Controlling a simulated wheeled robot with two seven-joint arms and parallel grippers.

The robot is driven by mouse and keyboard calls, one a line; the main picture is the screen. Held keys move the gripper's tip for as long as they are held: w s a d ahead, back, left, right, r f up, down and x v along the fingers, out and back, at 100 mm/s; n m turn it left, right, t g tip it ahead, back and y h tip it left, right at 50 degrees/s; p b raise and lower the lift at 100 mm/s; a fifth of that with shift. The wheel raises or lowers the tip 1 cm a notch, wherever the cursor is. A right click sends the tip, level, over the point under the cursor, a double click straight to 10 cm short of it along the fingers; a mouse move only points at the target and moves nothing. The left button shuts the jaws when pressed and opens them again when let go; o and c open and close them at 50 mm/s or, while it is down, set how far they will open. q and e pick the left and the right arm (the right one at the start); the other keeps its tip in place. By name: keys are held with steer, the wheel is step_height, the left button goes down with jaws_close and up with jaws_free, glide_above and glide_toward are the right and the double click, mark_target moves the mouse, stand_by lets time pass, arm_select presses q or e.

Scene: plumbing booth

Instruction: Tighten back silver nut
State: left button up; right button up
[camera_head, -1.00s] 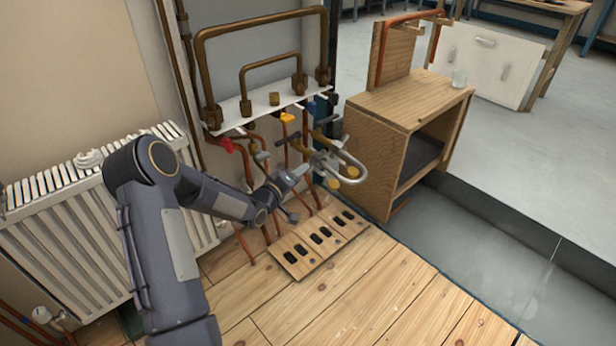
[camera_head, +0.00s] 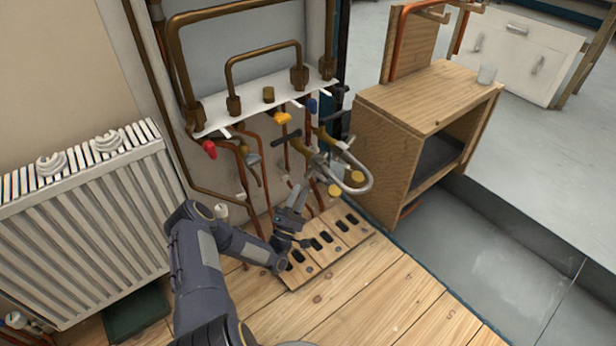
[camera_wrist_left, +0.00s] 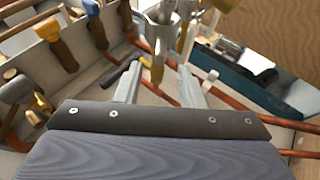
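My right gripper is out of view.
A white shelf (camera_head: 262,98) with brown pipes and coloured valve handles is above. A radiator (camera_head: 85,215) stands left, and a wooden cabinet (camera_head: 430,95) right. A slotted wooden board (camera_head: 335,243) lies below my left gripper. Wooden floor in front is clear.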

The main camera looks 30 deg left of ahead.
mark_target(305, 178)
arm_select(q)
steer(key=b+x, duration=0.1)
steer(key=x, duration=0.4)
steer(key=shift+w+r, duration=0.1)
steer(key=shift+w, duration=0.2)
jaws_close()
